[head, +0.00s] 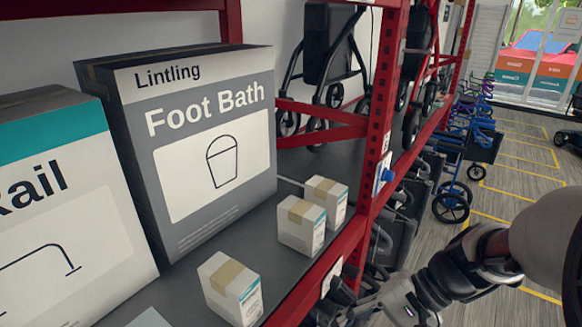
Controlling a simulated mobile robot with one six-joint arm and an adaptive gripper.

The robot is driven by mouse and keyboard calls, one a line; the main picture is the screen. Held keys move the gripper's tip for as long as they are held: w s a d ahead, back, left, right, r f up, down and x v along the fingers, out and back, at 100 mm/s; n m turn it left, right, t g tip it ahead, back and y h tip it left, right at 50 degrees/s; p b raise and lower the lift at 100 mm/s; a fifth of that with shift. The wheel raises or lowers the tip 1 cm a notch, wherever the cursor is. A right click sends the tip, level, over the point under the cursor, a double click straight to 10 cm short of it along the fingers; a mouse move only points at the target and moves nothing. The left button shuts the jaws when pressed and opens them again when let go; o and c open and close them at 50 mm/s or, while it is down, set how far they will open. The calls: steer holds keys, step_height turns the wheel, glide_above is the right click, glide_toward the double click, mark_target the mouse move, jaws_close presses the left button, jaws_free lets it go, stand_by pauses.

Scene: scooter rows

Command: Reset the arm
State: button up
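My arm comes in from the right edge of the head view and reaches down to the lower middle. It is white and black and lies in front of the shelf, over the aisle side. Its end runs toward the bottom edge of the picture near the shelf's red front beam. My gripper's fingers cannot be made out there, so I cannot see whether it is open or shut or holds anything.
A red-framed shelf (354,236) holds a grey Foot Bath box (205,135), a white and teal box (65,200) and several small cartons (301,226). Walking aids stand on the shelf behind. Blue rollators (452,200) stand on the right. The aisle floor (520,215) has yellow lines.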

steer(key=s+d+r+n+t+h, duration=0.3)
steer(key=s+r+n+t+h, duration=0.2)
steer(key=s+r+n+h, duration=0.2)
steer(key=shift+s+d+t+h, duration=0.3)
steer(key=shift+s+d+h, duration=0.05)
steer(key=shift+h, duration=0.45)
